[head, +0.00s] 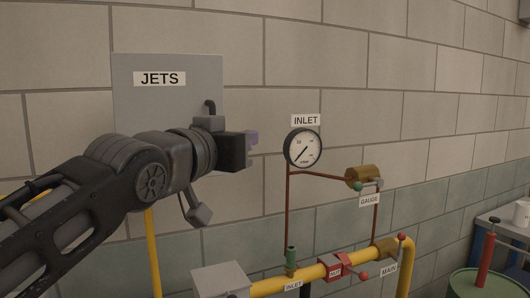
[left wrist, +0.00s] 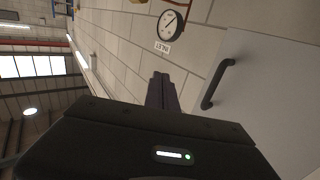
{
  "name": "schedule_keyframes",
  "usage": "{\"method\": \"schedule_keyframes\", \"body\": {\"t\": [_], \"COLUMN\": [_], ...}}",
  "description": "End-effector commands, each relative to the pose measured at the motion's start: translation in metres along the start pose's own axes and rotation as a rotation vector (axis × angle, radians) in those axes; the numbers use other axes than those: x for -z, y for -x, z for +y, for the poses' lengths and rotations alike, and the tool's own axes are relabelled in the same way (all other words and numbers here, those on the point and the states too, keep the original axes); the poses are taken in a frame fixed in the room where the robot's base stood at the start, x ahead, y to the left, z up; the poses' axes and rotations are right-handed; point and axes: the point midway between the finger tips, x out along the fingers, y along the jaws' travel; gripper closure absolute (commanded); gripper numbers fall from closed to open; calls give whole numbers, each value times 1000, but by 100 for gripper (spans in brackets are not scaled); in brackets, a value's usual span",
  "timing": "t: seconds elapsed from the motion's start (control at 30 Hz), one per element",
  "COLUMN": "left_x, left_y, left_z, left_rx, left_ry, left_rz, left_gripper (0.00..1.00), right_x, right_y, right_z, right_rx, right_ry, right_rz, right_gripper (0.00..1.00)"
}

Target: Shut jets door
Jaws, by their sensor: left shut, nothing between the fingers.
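The JETS door (head: 135,110) is a flat grey panel on the block wall at the left of the head view, with a white JETS label. Its black handle (head: 210,106) is near the right edge and partly hidden behind my arm. My left gripper (head: 252,139) is shut and empty, just right of the door's right edge in the picture. In the left wrist view the shut fingers (left wrist: 160,92) show beside the grey door (left wrist: 265,100) and its handle (left wrist: 217,84), apart from the handle. I cannot tell whether the door is fully flush. My right gripper is not in view.
A round INLET gauge (head: 303,147) with thin copper pipes is right of the gripper. A yellow pipe (head: 309,274) with a red valve (head: 335,267) runs below. A green drum (head: 476,285) and a table (head: 512,226) stand at the far right.

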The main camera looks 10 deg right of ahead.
Motion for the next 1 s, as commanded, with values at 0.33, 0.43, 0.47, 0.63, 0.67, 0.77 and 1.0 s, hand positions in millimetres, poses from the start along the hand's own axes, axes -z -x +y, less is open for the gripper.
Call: {"method": "schedule_keyframes", "body": {"t": [0.33, 0.43, 0.47, 0.63, 0.67, 0.77, 1.0], "left_x": [-1, 0, 1, 1, 1, 5, 42], "left_y": [23, 24, 24, 24, 24, 24, 24], "left_z": [43, 44, 44, 44, 44, 44, 44], "left_rx": [-3, -1, -1, -2, -2, -2, -2], "left_ry": [0, 0, 0, 0, 0, 0, 0], "left_rz": [1, 1, 1, 1, 1, 1, 1], "left_gripper": [100, 100, 100, 100, 100, 100, 100], "right_x": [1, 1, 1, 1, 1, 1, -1], "right_y": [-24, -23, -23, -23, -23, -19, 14], "right_z": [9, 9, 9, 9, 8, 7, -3], "right_rx": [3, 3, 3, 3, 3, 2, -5], "right_ry": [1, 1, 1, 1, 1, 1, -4], "right_rz": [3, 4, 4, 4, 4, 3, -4], "right_gripper": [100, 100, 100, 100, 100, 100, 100]}}
